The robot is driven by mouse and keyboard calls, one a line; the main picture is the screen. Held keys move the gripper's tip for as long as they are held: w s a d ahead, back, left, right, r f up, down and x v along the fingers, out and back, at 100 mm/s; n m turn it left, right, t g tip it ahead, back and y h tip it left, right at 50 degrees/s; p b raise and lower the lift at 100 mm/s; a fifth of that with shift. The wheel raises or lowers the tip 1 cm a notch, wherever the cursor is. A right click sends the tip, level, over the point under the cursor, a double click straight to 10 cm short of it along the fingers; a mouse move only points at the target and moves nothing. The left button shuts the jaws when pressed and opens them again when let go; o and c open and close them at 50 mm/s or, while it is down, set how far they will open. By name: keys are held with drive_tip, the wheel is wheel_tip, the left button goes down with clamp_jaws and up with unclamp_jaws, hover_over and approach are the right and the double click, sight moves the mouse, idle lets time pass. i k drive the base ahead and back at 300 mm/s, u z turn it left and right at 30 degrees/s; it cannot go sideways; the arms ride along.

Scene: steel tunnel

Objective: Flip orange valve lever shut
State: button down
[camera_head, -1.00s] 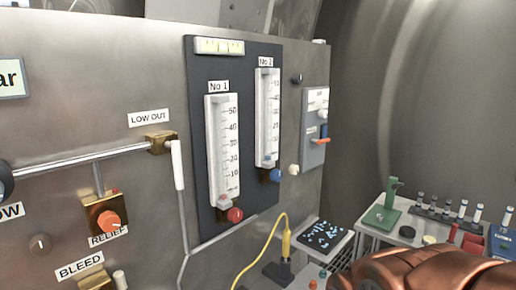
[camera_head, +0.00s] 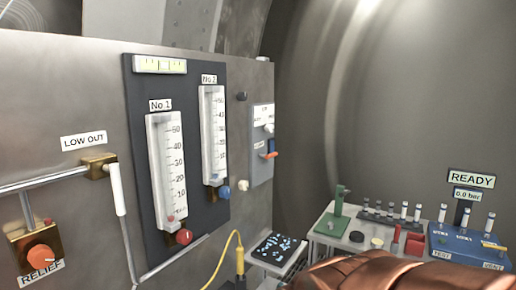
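A small orange lever (camera_head: 270,155) sticks out sideways from a grey switch box on the right end of the steel panel, below a blue part. A yellow-orange bar (camera_head: 495,247) lies on the right of a blue block marked TEST and VENT at the far right. An orange round knob (camera_head: 40,257) sits on a brass fitting marked RELIEF at the lower left. I cannot tell for sure which of these is the task's lever. A copper-coloured part of my arm shows at the bottom right, but my gripper's fingers are not in view.
The blue block (camera_head: 465,246) stands on a bench, below a READY sign (camera_head: 471,180) and a 0.0 bar display. A green stand (camera_head: 337,210), vials and red items share the bench. Two gauges hang on a dark board (camera_head: 146,85). A yellow cable (camera_head: 228,243) runs below.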

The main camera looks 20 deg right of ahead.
sight(272, 155)
drive_tip(key=k, duration=0.6)
drive_tip(key=z, duration=0.5)
drive_tip(key=i, duration=1.05)
drive_tip(key=u, duration=0.65)
